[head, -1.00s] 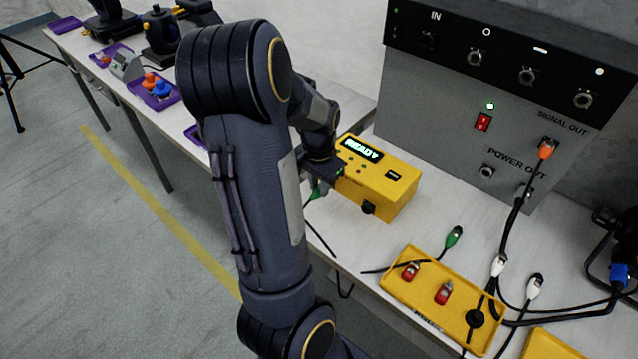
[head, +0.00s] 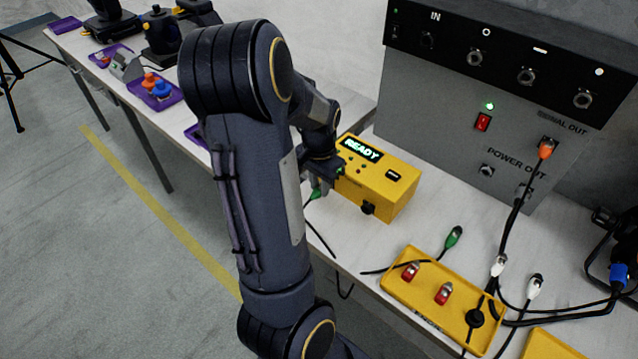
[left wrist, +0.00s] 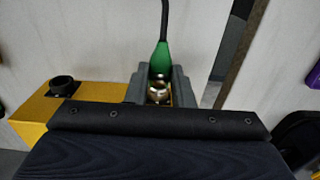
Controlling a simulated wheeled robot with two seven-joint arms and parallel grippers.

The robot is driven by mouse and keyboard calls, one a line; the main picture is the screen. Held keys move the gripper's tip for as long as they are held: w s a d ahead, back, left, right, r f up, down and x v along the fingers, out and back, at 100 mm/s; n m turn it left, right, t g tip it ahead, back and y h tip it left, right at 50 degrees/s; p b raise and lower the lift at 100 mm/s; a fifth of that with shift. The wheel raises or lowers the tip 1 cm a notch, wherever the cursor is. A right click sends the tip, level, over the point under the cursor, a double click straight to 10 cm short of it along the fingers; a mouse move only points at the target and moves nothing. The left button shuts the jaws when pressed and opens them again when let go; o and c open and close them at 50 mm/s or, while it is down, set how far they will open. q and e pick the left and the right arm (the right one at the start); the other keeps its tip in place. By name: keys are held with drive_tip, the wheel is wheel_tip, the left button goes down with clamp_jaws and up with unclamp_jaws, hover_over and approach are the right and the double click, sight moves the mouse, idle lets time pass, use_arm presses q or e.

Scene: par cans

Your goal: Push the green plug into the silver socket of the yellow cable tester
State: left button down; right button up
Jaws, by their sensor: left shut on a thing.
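The yellow cable tester (head: 385,192) stands on the table, its display lit "READY". My left gripper (left wrist: 160,88) is shut on the green plug (left wrist: 161,62), whose black cable leads away from the tester. A shiny metal end shows between the fingers; I cannot tell whether it touches or enters the socket. In the head view the gripper (head: 322,172) is at the tester's left end, and a bit of the green plug (head: 316,193) shows below it. The tester (left wrist: 90,97) also shows in the left wrist view. The silver socket is not clearly visible. My right gripper is not in view.
Another green plug (head: 454,237) lies by a yellow tray (head: 410,301) with red-bodied connectors. A grey signal box (head: 430,110) stands behind the tester. White plugs and black cables lie at the right. Purple trays (head: 160,98) lie at the far left.

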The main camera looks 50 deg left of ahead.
use_arm(q)
drive_tip(key=shift+w+a, duration=0.15)
drive_tip(key=shift+w, duration=0.4)
idle(0.4)
drive_tip(key=c, duration=1.2)
unclamp_jaws()
drive_tip(key=shift+r, duration=0.1)
wheel_tip(320, 180, up, 8)
drive_tip(key=shift+s+f+p, duration=0.1)
drive_tip(key=shift+f+p, duration=0.1)
drive_tip(key=shift+p, duration=0.1)
